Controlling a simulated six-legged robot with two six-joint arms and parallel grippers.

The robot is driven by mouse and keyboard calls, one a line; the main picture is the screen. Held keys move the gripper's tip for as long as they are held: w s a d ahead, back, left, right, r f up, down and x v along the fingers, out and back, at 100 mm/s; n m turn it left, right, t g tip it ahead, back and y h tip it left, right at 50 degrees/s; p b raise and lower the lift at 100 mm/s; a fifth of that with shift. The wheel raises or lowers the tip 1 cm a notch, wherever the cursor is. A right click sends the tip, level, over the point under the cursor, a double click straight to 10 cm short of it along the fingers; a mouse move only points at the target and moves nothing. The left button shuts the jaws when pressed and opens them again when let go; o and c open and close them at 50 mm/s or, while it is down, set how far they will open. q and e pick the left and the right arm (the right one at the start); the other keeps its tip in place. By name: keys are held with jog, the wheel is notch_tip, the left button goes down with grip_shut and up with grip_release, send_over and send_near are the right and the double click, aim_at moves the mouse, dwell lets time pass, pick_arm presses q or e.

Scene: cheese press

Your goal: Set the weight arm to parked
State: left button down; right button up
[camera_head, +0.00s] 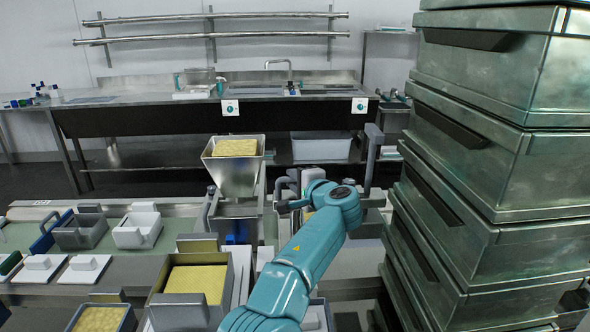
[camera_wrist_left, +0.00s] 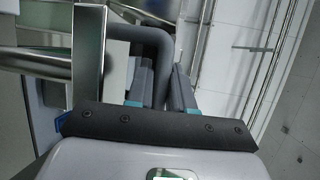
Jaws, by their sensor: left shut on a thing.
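My left gripper (camera_head: 290,197) is at the end of the teal arm, just right of the steel hopper (camera_head: 231,180). In the left wrist view my left gripper (camera_wrist_left: 166,95) has its two grey fingers close about a bent dark grey bar (camera_wrist_left: 150,36), which looks like the weight arm. The bar runs in from the upper left and turns down between the fingers. The gripper is shut on it. In the head view the held part is small and partly hidden by my arm, so its position is hard to read. My right gripper is not in view.
A tall stack of metal bins (camera_head: 490,150) stands close on the right. A grey upright post (camera_head: 371,160) is behind my wrist. A yellow-filled mould (camera_head: 197,283), grey and white boxes (camera_head: 138,230) and white lids (camera_head: 84,268) cover the bench at left. A sink counter is behind.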

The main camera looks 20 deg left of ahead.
pick_arm(q)
jog(key=shift+d+f, duration=0.1)
dwell(0.3)
jog(key=c, duration=1.1)
grip_release()
jog(key=shift+s+d+b, duration=0.15)
jog(key=shift+s+b, duration=0.05)
jog(key=shift+b, duration=0.3)
jog(key=b+v, duration=0.4)
jog(key=v, duration=1.2)
jog(key=shift+b, duration=0.35)
